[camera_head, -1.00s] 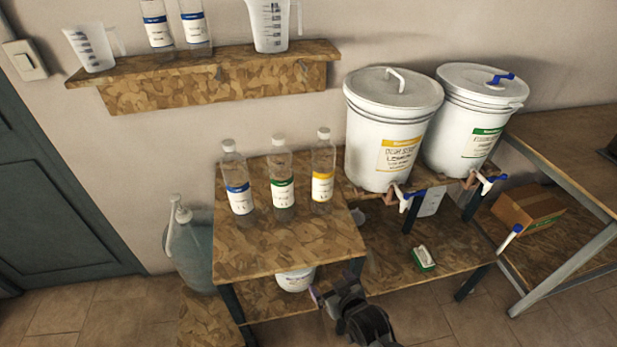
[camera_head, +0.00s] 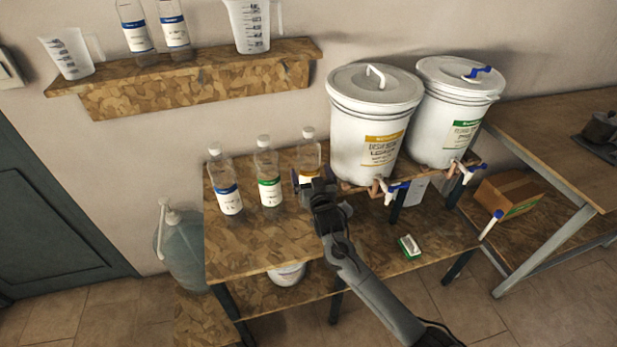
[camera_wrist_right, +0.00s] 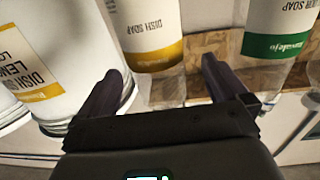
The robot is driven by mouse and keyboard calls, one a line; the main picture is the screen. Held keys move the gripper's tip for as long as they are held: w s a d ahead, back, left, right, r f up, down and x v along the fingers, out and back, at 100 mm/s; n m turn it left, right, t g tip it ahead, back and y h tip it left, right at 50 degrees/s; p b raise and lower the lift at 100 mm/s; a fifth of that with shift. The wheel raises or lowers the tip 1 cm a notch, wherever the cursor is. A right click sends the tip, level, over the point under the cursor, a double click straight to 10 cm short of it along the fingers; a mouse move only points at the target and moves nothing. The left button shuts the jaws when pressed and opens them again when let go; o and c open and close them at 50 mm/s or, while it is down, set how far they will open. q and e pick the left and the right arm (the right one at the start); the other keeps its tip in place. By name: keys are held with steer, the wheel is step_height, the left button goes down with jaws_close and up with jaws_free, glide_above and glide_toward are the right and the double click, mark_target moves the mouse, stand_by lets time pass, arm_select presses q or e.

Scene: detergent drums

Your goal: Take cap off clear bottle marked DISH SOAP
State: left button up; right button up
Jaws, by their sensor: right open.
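The clear bottle with the yellow-edged label (camera_head: 309,155) stands upright at the right end of the bottle row on the wooden stand, its pale cap (camera_head: 308,132) on top. In the right wrist view, the label of this bottle (camera_wrist_right: 150,30) reads DISH SOAP; its cap is out of that view. My right gripper (camera_head: 312,180) is open, in front of the bottle, and hides its lower part. In the wrist view the fingers (camera_wrist_right: 162,72) point toward the bottle, one to each side; I cannot tell whether they touch it. My left gripper is not in view.
A green-label bottle (camera_head: 268,192) and a blue-label bottle (camera_head: 228,202) stand to the left. A white drum with a yellow label (camera_head: 374,130) is close on the right, with a green-label drum (camera_head: 455,115) beyond. The stand's front left (camera_head: 250,245) is clear.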

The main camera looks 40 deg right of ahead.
steer(key=shift+d+f+b+x, duration=0.1)
steer(key=shift+b+x, duration=0.15)
steer(key=shift+x, duration=1.1)
steer(key=shift+d+f+b+x, duration=0.15)
steer(key=shift+b+x, duration=0.1)
steer(key=shift+x, duration=1.05)
steer(key=shift+s, duration=0.1)
steer(key=c, duration=1.2)
